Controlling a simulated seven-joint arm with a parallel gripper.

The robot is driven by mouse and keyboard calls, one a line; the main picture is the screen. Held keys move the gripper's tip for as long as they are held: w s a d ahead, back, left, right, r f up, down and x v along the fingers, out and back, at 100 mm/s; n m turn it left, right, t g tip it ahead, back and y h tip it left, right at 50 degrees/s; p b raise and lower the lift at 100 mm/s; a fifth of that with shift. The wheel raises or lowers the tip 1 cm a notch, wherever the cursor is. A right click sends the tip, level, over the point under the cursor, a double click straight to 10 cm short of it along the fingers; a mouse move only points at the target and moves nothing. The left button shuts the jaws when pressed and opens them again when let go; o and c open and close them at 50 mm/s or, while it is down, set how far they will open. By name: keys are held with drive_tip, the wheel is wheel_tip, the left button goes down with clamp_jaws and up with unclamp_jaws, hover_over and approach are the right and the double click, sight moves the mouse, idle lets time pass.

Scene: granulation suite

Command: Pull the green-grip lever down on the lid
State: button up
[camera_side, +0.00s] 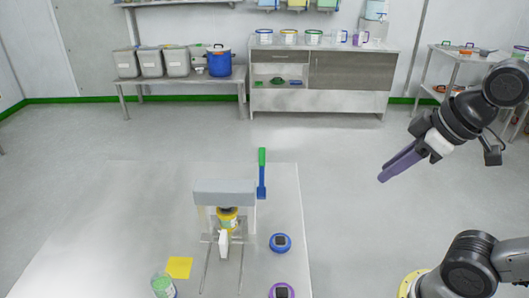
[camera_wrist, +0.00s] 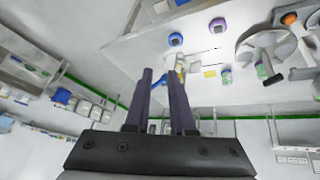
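The lever stands upright at the right side of a small press-like device on the table, with a green grip (camera_side: 262,157) above a blue shaft (camera_side: 261,183). A wide grey block (camera_side: 224,192), which may be the lid, tops the device, with a yellow container (camera_side: 228,218) under it. My gripper (camera_side: 383,178) has long purple fingers and is in the air, well right of the lever and apart from it. In the wrist view my gripper (camera_wrist: 160,72) shows its two fingers apart with nothing held. The device is small and partly behind the fingers there, so the lever is unclear.
On the table (camera_side: 283,197) are a blue round item (camera_side: 280,243), a purple round item (camera_side: 282,291), a yellow sheet (camera_side: 179,267) and a jar (camera_side: 163,286). Shelving and a cabinet (camera_side: 350,73) line the back wall. The air between gripper and lever looks clear.

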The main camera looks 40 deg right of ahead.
drive_tip(key=w+r, duration=0.1)
drive_tip(key=w+r+n, duration=0.1)
drive_tip(key=w+r, duration=0.1)
drive_tip(key=w+r+n, duration=0.1)
drive_tip(key=w, duration=0.1)
drive_tip(key=shift+w+a+r, duration=0.1)
drive_tip(key=shift+a+r, duration=0.15)
drive_tip(key=shift+r, duration=0.05)
clamp_jaws()
drive_tip(key=w+a+f+n+g, duration=0.1)
drive_tip(key=w+a+n+g, duration=0.1)
drive_tip(key=w, duration=1.8)
drive_tip(key=shift+w+n+y, duration=0.3)
drive_tip(key=shift+w+n, duration=0.1)
drive_tip(key=shift+n, duration=0.5)
drive_tip(key=shift+f, duration=0.1)
